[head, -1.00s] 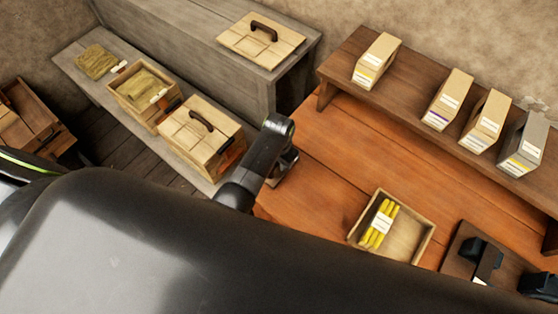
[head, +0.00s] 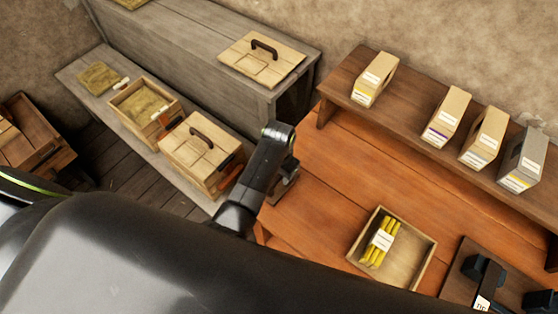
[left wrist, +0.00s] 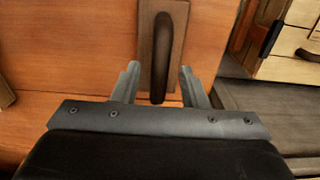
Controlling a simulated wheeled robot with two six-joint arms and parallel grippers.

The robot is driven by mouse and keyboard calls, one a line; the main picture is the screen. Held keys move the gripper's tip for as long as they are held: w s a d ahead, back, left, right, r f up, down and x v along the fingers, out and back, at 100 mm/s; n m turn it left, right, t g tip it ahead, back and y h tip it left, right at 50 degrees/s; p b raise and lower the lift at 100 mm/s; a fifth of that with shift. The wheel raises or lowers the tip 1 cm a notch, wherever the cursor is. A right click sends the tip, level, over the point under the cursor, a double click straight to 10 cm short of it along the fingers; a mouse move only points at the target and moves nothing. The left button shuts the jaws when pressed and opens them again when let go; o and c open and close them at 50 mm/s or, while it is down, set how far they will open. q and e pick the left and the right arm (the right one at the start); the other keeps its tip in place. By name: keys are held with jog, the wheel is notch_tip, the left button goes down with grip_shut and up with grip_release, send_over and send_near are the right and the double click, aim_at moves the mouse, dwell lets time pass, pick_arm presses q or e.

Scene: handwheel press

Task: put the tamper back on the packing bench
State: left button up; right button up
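A brown wooden piece with a dark upright handle, which looks like the tamper (left wrist: 160,45), shows in the left wrist view against the orange-brown bench (left wrist: 70,40). My left gripper (left wrist: 160,88) is open, with a finger on each side of the handle and a visible gap on both sides. In the head view my left gripper (head: 285,180) is over the left edge of the orange-brown bench (head: 335,185). The tamper is hidden or not clear there. My right gripper is not in view.
A tray (head: 430,262) with yellow sticks stands on the bench, beside a dark board (head: 455,275) with black blocks. Several cartons (head: 375,80) stand on a raised shelf (head: 405,110). A grey bench (head: 75,78) at left holds a lidded crate (head: 195,165) and an open one (head: 150,122).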

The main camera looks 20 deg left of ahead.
aim_at(279, 176)
pick_arm(q)
notch_tip(279, 176, up, 8)
jog(key=shift+f, duration=0.1)
dwell(0.6)
